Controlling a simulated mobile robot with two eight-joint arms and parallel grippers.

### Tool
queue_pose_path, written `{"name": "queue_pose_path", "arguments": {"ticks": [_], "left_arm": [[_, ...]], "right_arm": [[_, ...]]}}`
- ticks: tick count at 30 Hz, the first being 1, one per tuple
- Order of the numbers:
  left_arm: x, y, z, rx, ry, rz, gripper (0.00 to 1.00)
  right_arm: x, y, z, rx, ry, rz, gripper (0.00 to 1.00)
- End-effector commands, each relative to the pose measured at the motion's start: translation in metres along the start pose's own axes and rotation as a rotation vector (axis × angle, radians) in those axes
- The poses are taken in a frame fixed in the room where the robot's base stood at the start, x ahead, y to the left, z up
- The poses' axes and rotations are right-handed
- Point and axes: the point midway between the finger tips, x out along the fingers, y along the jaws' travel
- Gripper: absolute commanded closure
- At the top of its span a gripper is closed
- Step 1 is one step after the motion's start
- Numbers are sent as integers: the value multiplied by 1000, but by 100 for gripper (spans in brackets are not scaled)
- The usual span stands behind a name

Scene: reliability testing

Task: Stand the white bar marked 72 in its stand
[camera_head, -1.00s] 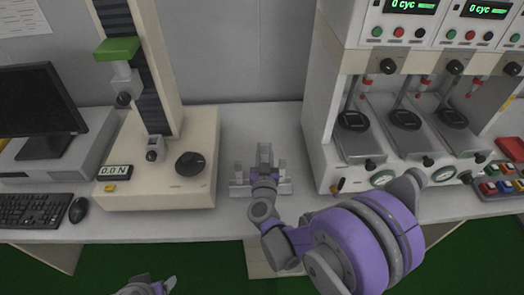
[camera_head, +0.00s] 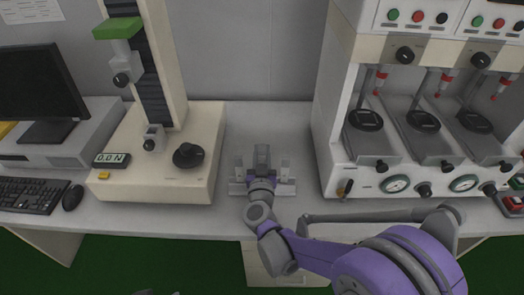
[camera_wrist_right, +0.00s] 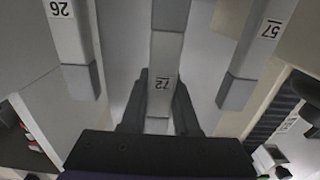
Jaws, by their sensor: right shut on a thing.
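The white bar marked 72 (camera_wrist_right: 162,55) runs down the middle of the right wrist view, with its label upside down there. My right gripper (camera_wrist_right: 159,100) is shut on it, one dark finger on each side. In the head view the bar (camera_head: 262,155) shows as a pale grey upright piece at the white stand (camera_head: 285,189), with my right gripper (camera_head: 262,182) in front of it. The gripper hides the bar's lower part, so I cannot tell whether it is seated. Only a sliver of my left gripper (camera_head: 152,292) shows at the bottom edge.
Bars marked 26 (camera_wrist_right: 70,30) and 57 (camera_wrist_right: 257,45) flank the held bar closely. A cream test machine (camera_head: 165,180) stands left of the stand and a white multi-station machine (camera_head: 350,175) stands right. Bare table (camera_head: 225,222) lies in front.

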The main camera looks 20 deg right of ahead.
Motion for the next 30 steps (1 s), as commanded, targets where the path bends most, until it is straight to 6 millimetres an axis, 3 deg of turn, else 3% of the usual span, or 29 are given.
{"name": "queue_pose_path", "arguments": {"ticks": [30], "left_arm": [[7, 0, 4, 0, -3, 0, 24]], "right_arm": [[0, 0, 6, 0, 0, 0, 100]]}}
